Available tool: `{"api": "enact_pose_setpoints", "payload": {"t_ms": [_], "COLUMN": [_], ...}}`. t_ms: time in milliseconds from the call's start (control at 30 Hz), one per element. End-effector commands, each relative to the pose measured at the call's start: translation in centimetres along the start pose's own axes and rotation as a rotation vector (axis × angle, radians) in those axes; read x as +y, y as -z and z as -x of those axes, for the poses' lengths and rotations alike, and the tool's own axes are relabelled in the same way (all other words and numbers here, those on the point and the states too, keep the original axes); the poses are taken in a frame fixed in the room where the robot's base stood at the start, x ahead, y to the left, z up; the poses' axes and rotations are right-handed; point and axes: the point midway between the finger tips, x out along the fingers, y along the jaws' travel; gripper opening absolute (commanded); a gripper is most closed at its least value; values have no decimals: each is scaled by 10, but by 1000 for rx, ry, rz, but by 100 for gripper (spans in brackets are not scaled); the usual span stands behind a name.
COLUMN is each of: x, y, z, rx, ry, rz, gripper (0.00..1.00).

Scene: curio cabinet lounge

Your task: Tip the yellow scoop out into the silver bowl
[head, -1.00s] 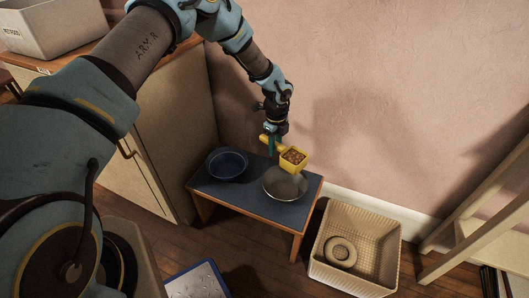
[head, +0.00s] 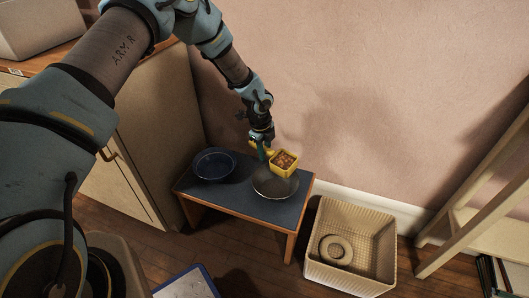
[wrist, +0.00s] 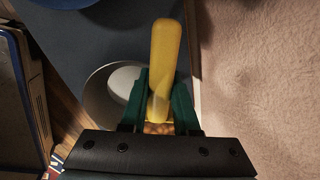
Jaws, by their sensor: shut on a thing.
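The yellow scoop (head: 284,169) is held level above the silver bowl, with brown pellets in its square cup. My gripper (head: 264,155) is shut on its handle. In the wrist view the yellow handle (wrist: 165,55) sits between the green fingers of my gripper (wrist: 161,100), and the cup is mostly hidden. The silver bowl (head: 274,190) stands on the low dark-topped table (head: 240,203), below the scoop and partly covered by it. In the wrist view the bowl (wrist: 98,97) shows behind the fingers, with a pale round patch inside.
A dark blue bowl (head: 214,165) stands on the table's left part. A cream basket (head: 352,250) holding a beige ring (head: 336,249) is on the floor to the right. A cabinet (head: 145,130) stands left, a wooden shelf (head: 480,200) right. The pink wall is close behind the table.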

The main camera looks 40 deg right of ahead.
Motion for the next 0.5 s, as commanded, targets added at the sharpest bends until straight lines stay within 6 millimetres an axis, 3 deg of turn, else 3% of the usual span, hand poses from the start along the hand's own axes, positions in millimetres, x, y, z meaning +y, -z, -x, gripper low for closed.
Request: {"api": "enact_pose_setpoints", "payload": {"t_ms": [500], "x": [3], "y": [0], "z": [-18], "rx": [2], "ry": [65], "rz": [0], "gripper": [0]}}
